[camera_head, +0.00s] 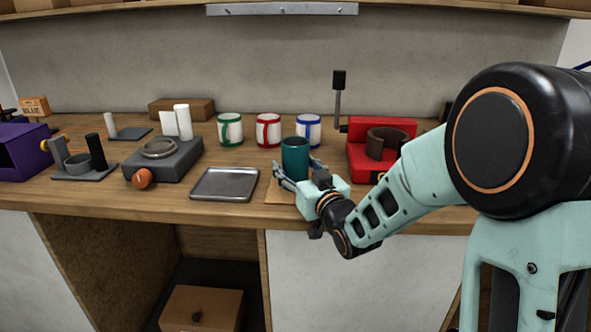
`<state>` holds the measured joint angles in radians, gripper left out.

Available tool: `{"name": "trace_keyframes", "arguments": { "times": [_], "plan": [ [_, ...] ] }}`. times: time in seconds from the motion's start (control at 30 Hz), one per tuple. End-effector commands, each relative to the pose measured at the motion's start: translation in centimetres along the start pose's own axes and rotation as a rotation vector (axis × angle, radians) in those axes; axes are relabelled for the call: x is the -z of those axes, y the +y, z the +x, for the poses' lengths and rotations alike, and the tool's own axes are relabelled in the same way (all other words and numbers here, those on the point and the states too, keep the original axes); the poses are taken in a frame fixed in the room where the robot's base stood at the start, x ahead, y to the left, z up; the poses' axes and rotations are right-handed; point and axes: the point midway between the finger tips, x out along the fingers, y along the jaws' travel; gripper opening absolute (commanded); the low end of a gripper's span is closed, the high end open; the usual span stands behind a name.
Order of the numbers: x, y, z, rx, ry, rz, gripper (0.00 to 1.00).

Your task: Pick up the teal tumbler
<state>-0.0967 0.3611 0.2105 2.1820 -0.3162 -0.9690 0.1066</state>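The teal tumbler (295,153) stands upright near the front of the wooden counter, right of the grey metal tray. My gripper (295,168) reaches in low from the front right, with one finger on the left of the tumbler and the other on its right. The tumbler is between the fingers, and the gripper hides its lower part. I cannot tell whether the fingers touch it. A thin tan mat (278,197) shows at the counter's front beside the gripper.
The metal tray (224,184) lies left. White mugs with green (230,130), red (268,130) and blue (308,131) bands stand behind. A red machine (371,125) is at right, a grey device (165,163) further left. My arm covers the right front.

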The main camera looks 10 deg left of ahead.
Motion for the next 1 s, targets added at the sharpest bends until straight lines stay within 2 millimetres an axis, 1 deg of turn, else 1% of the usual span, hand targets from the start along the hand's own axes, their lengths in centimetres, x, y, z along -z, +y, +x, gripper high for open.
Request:
{"name": "trace_keyframes", "arguments": {
  "times": [0.03,0.3,0.37,0.67,0.77,0.87,0.97,1.0],
  "plan": [
    [0.0,0.0,0.0,0.0,0.0,0.0,0.49],
    [0.0,0.0,0.0,0.0,0.0,0.0,0.19],
    [0.0,0.0,0.0,0.0,0.0,0.0,0.14],
    [0.4,0.0,0.1,0.0,0.002,-0.001,0.14],
    [1.0,0.0,0.2,0.0,0.004,-0.001,0.14],
    [2.2,-0.1,0.5,0.0,0.005,-0.001,0.14],
    [4.0,-0.2,1.0,-0.001,0.005,-0.001,0.14],
    [3.7,-0.2,1.1,-0.002,0.004,-0.001,0.14]
  ]
}}
